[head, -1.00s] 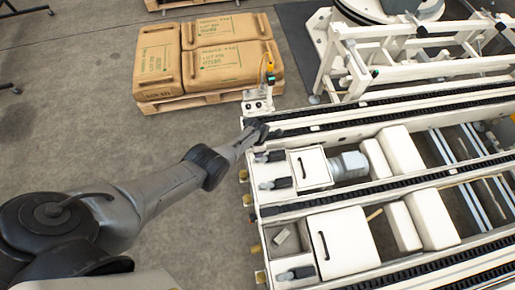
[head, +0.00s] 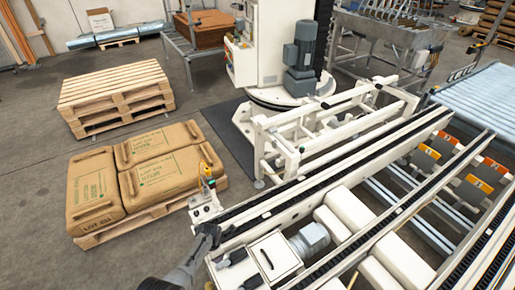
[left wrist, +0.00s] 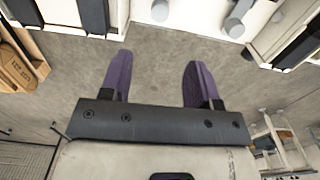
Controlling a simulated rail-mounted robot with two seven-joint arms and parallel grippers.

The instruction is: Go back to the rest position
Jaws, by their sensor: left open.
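My left gripper (left wrist: 155,82) shows in the left wrist view with its two purple fingers spread apart and nothing between them, over bare concrete floor. In the head view my left arm comes in at the bottom, and my left gripper (head: 206,238) is seen at the near end of the white conveyor frame (head: 228,222). Whether it touches the frame cannot be told. My right gripper is in neither view.
Brown sacks (head: 155,165) lie on a pallet (head: 150,217) left of the conveyor. Empty stacked pallets (head: 115,95) stand behind them. A white column machine with a grey motor (head: 300,50) stands at the back. Concrete floor at left (head: 35,130) is clear.

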